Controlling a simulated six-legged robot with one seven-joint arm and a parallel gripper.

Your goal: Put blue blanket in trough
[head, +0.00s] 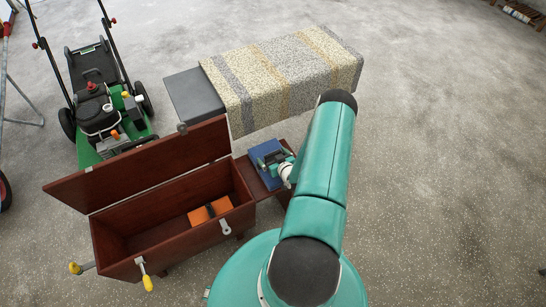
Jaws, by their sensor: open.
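A blue folded item (260,148), which looks like the blue blanket, lies on a small reddish-brown wooden stand (243,168) right of the trough. My gripper (272,158) is over the blue item, with its jaws open. My arm and the gripper hide part of the item, and I cannot tell whether the fingers touch it. The trough (190,247) is a reddish-brown wooden box with its lid (150,160) raised at the back.
A bench with a striped, speckled cover (285,75) stands behind the stand. A green lawn mower (105,110) stands at the back left. Yellow-handled levers (146,280) stick out at the trough's front left.

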